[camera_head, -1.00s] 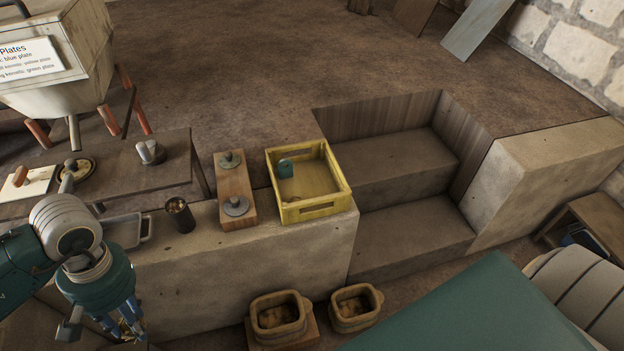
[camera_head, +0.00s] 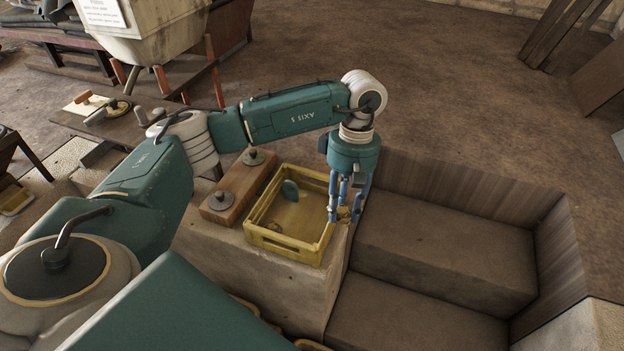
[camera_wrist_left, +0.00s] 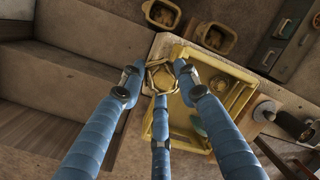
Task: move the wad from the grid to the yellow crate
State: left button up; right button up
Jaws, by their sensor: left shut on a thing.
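The yellow crate (camera_head: 282,246) stands on the stone ledge. A teal rounded piece (camera_head: 290,191) and a small brownish lump (camera_head: 275,227) are inside it. My left gripper (camera_head: 343,214) points down at the crate's right wall, its blue fingers shut on the crumpled golden-brown wad (camera_head: 345,212). In the left wrist view the wad (camera_wrist_left: 160,76) sits between the three fingers, beside the crate's edge (camera_wrist_left: 172,58). I cannot tell its exact height above the rim. The grid cannot be made out. My right gripper is not in view.
A wooden block (camera_head: 236,187) with two round knobbed weights stands left of the crate. Stone steps (camera_head: 440,255) drop away to the right. Two small tubs, one of them here (camera_wrist_left: 162,13), show in the left wrist view.

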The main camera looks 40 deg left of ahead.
pick_arm(q)
jog(key=w+a+n+h+b, duration=0.1)
jog(key=w+a+n+b, duration=0.15)
jog(key=w+n, duration=0.35)
notch_tip(320, 180, up, 2)
jog(key=n+t+b, duration=0.4)
jog(key=n+b, duration=0.1)
jog(key=n, duration=1.8)
send_over(323, 206)
jog(key=shift+y, duration=0.4)
jog(key=f, duration=0.5)
jog(key=f+p, duration=0.1)
jog(key=f, duration=0.3)
jog(key=f+p, duration=0.1)
jog(key=f, duration=0.4)
jog(key=shift+s+f, duration=0.3)
jog(key=shift+s, duration=0.1)
notch_tip(323, 206, down, 5)
jog(key=shift+a+f, duration=0.1)
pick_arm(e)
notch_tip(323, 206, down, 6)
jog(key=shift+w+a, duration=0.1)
